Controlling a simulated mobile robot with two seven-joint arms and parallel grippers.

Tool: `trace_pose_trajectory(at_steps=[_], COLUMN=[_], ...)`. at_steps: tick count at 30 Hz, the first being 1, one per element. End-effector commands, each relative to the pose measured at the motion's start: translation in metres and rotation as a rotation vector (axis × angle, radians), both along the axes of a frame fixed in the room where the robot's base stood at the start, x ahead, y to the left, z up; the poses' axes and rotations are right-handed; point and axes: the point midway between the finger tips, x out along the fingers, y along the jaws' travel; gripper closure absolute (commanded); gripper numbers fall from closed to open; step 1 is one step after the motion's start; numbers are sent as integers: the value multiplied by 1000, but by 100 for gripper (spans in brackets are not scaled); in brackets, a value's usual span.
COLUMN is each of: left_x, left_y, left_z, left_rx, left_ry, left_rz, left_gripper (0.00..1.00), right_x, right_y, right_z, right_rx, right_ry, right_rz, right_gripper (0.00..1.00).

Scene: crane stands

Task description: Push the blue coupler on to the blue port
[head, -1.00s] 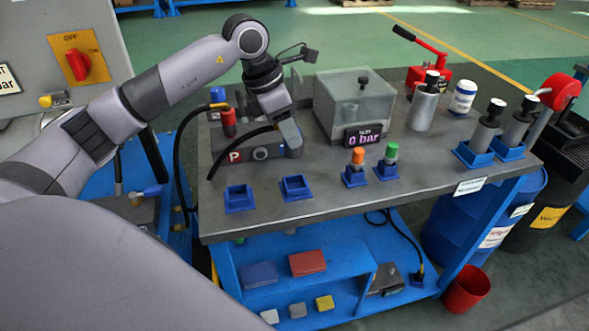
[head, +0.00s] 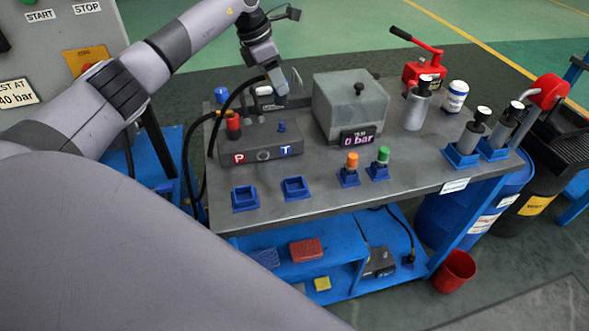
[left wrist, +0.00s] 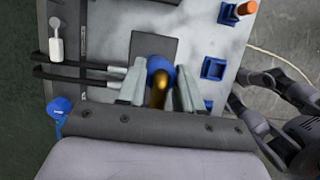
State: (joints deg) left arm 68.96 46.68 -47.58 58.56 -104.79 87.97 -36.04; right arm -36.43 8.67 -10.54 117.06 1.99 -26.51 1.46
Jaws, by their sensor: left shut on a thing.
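In the head view the fingers hide most of the coupler. A black hose arcs left from the gripper. The blue port (head: 282,127) stands up from the block's T end, clear of the gripper. A red coupler (head: 233,126) sits at the P end.
A grey box (head: 350,100) with a display reading 0 bar stands right of the block. Two empty blue holders (head: 244,199) and orange (head: 352,160) and green (head: 383,155) capped pieces stand along the front. A white piece (head: 263,92) lies behind the block.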

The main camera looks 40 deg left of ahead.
Motion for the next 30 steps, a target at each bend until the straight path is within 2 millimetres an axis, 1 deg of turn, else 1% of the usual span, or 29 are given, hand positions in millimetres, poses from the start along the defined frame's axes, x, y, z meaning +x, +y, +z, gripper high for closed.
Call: trace_pose_trajectory(at_steps=[1, 2, 3, 4, 6, 9, 12, 17, 30], left_x=[4, 5, 6, 5, 5, 5, 5, 5, 5], left_y=[3, 5, 6, 6, 6, 6, 6, 6, 6], left_z=[8, 9, 2, -14, -28, -41, -49, -54, -53], left_rx=[-2, -2, 0, 0, 1, 1, 1, 1, 1], left_ry=[-1, 0, 3, 5, 2, 1, -1, -1, -1], left_rz=[1, 2, -1, -1, -1, -1, -1, -1, -1], left_gripper=[99, 99, 99, 99, 99, 99, 99, 99, 99], right_x=[0, 0, 0, 0, 0, 0, 0, 0, 0], right_y=[0, 0, 0, 0, 0, 0, 0, 0, 0], right_z=[8, 10, 6, -4, -12, -18, -21, -23, -22], right_rx=[0, 0, 0, 0, 0, 0, 0, 0, 0], right_ry=[0, 0, 1, 1, 0, 0, 0, 0, 0], right_rz=[0, 0, 0, 0, 0, 0, 0, 0, 0], right_gripper=[57, 57, 57, 57, 57, 57, 57, 57, 57])
